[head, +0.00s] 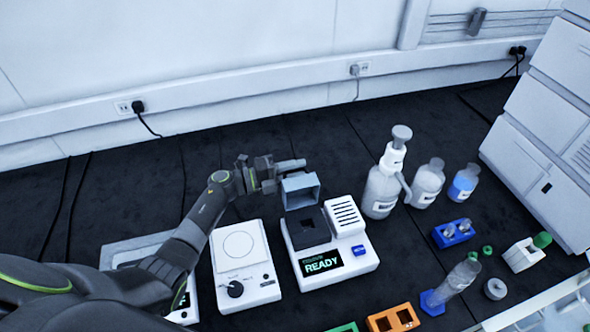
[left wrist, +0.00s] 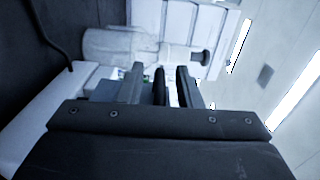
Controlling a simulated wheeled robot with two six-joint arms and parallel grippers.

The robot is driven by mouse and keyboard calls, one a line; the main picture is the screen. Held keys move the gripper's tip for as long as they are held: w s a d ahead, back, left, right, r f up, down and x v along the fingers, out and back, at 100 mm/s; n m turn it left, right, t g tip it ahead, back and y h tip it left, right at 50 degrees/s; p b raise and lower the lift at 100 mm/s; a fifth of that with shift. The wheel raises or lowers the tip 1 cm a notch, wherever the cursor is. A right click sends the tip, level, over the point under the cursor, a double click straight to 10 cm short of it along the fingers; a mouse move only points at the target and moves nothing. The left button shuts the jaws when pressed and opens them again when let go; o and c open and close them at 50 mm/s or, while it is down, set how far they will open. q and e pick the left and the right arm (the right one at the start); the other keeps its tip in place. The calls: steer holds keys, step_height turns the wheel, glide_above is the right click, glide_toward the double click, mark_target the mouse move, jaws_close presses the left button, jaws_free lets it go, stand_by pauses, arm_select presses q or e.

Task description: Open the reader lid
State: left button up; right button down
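The reader (head: 331,272) is a white device with a green READY display, a blue button and a vented panel. Its grey-blue box-like lid (head: 300,190) stands raised at the back, hollow side toward me, behind the dark well block (head: 307,228). My left gripper (head: 291,165) is at the lid's upper back edge; I cannot tell whether it touches. In the left wrist view its fingers (left wrist: 170,86) are a little apart with nothing seen between them. A grey-blue part (left wrist: 105,90), likely the lid, shows beside the fingers. My right gripper is not in view.
A white device with a round plate and knob (head: 240,262) stands left of the reader. A pump bottle (head: 381,190) and two other bottles stand to its right. A blue rack (head: 452,233) and an orange rack (head: 392,319) are nearby. The bench behind is mostly clear.

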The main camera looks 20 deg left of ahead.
arm_select(q)
steer(key=v, duration=0.7)
steer(key=shift+s+a, duration=0.15)
steer(key=shift+a, duration=0.05)
steer(key=shift+r+p, duration=0.1)
steer(key=shift+p, duration=0.2)
